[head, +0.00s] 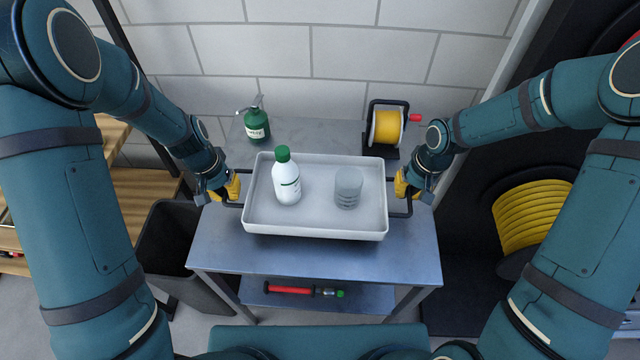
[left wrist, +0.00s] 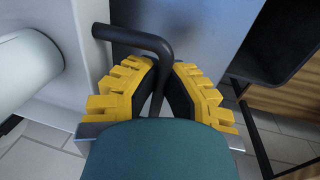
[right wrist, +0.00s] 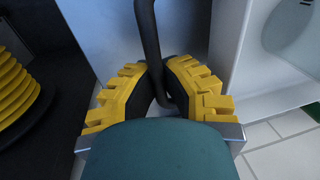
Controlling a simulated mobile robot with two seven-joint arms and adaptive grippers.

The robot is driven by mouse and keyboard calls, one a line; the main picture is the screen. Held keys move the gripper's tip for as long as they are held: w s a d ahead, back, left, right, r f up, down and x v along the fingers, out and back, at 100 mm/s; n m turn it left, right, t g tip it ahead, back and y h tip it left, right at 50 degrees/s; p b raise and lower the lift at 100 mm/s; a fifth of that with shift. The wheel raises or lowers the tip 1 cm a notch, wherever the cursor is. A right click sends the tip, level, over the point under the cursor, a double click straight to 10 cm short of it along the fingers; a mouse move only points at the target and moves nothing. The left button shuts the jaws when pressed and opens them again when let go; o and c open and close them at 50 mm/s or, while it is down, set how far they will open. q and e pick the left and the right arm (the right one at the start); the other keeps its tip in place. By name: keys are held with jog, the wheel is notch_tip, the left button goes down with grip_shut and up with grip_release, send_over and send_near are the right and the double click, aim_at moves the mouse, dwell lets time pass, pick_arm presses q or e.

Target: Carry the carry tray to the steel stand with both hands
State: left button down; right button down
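The carry tray (head: 315,226) is a pale grey rectangular tray with a dark bar handle at each end. It is level, over the steel stand (head: 315,262); I cannot tell whether it touches the top. In it stand a white bottle with a green cap (head: 287,180) and a grey ribbed cup-like object (head: 348,188). My left gripper (head: 232,188) is shut on the left handle; the bar runs between its yellow fingers in the left wrist view (left wrist: 165,75). My right gripper (head: 402,186) is shut on the right handle, seen in the right wrist view (right wrist: 158,75).
A green bottle (head: 256,124) and a yellow cable reel (head: 386,128) stand behind the tray. A red tool (head: 290,290) lies on the lower shelf. A dark bin (head: 170,240) is at left, a large yellow coil (head: 530,212) at right. A strip of the stand's front is bare.

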aim_at(234, 209)
pick_arm(q)
jog(key=shift+f, duration=0.2)
pick_arm(e)
jog(key=shift+d+f, duration=0.15)
jog(key=shift+f, duration=0.05)
